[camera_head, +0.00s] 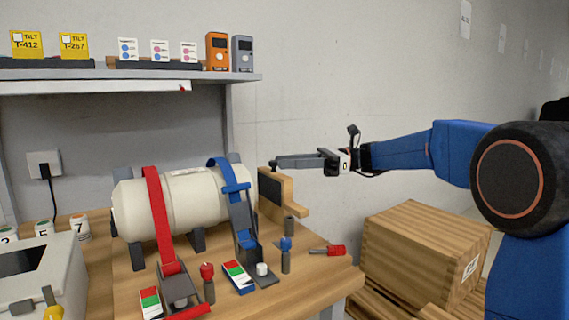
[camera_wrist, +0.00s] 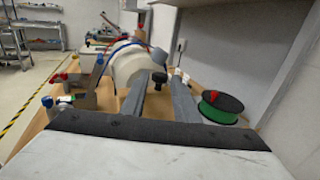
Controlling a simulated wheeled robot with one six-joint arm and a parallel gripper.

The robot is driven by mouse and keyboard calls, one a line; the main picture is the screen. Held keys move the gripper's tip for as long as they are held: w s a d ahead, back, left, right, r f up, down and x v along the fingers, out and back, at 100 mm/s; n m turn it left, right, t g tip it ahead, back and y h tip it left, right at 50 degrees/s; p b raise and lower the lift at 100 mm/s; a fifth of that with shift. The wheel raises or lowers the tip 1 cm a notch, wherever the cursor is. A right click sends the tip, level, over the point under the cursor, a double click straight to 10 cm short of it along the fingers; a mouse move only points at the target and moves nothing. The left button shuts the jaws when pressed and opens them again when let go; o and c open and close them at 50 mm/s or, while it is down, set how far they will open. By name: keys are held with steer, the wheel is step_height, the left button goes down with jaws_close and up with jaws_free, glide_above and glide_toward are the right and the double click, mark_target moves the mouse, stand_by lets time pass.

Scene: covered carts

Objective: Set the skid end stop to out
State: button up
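The wooden end stop (camera_head: 280,195), with a dark face plate, stands at the right end of the skid bench, beside the cream cylinder (camera_head: 190,205). The cylinder also shows in the wrist view (camera_wrist: 128,62). My gripper (camera_head: 276,162) is level, just above the end stop's top. Whether they touch is unclear. In the wrist view two grey fingers (camera_wrist: 162,84) are apart with a gap between them and nothing gripped. A dark round knob (camera_wrist: 158,77) shows in that gap. The end stop is not clearly visible in the wrist view.
A red strap (camera_head: 158,215) and a blue strap (camera_head: 232,200) cross the cylinder. Red and blue knobbed posts and a red-handled tool (camera_head: 328,250) are in front. A wooden crate (camera_head: 425,250) stands at right. A green spool (camera_wrist: 220,106) lies right of the fingers. A shelf (camera_head: 130,77) is above.

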steer(key=v, duration=1.6)
steer(key=shift+s, duration=0.15)
